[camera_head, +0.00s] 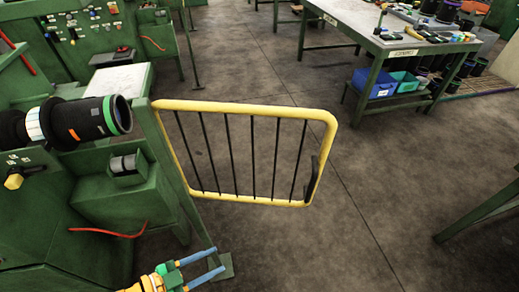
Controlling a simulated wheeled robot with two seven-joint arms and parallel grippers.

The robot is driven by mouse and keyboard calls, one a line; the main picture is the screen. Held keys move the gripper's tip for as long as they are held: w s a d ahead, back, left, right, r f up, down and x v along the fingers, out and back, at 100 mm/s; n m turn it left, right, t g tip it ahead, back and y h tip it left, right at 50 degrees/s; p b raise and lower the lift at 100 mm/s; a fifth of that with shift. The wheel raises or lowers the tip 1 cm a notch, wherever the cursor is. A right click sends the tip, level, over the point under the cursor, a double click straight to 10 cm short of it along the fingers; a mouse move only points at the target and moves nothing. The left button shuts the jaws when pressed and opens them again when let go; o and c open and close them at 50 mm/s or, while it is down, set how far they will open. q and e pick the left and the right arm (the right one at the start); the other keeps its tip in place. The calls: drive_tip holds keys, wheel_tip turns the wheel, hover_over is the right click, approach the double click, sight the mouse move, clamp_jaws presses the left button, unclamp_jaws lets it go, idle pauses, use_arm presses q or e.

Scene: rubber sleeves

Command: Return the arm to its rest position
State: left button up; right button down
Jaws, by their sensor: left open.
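My left gripper (220,259) shows at the bottom edge, left of the middle. Its yellow wrist comes in from the bottom left, with green finger bases and two light blue fingers. The fingers are apart and point to the right and slightly up, with nothing between them. It is in front of the foot of a green post. The rest of my left arm is out of the picture. My right gripper is not in view.
A green machine (105,200) at left carries a black sleeve (84,119). A yellow-framed gate (245,108) with black bars stands out from its post over the floor. A table (385,36) with sleeves and tools is at the upper right. The grey floor (370,190) between is clear.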

use_arm(q)
drive_tip(key=w+a+f+n+t+y, duration=0.1)
drive_tip(key=w+a+f+n+y, duration=0.2)
drive_tip(key=a+f+n+y, duration=0.55)
drive_tip(key=s+a+f+g+y, duration=0.1)
drive_tip(key=s+f, duration=0.2)
drive_tip(key=f, duration=0.2)
drive_tip(key=s+a+f+g, duration=0.1)
drive_tip(key=s+f, duration=0.2)
drive_tip(key=f, duration=0.2)
drive_tip(key=s+d+f+n+g+y, duration=0.1)
drive_tip(key=s+d+f+g, duration=0.1)
drive_tip(key=s, duration=0.6)
drive_tip(key=s+d+f+n+g, duration=0.2)
drive_tip(key=s+f+g, duration=0.2)
drive_tip(key=s, duration=0.4)
drive_tip(key=shift+d+f+y, duration=0.2)
drive_tip(key=shift+f+y, duration=0.15)
drive_tip(key=shift+f, duration=0.05)
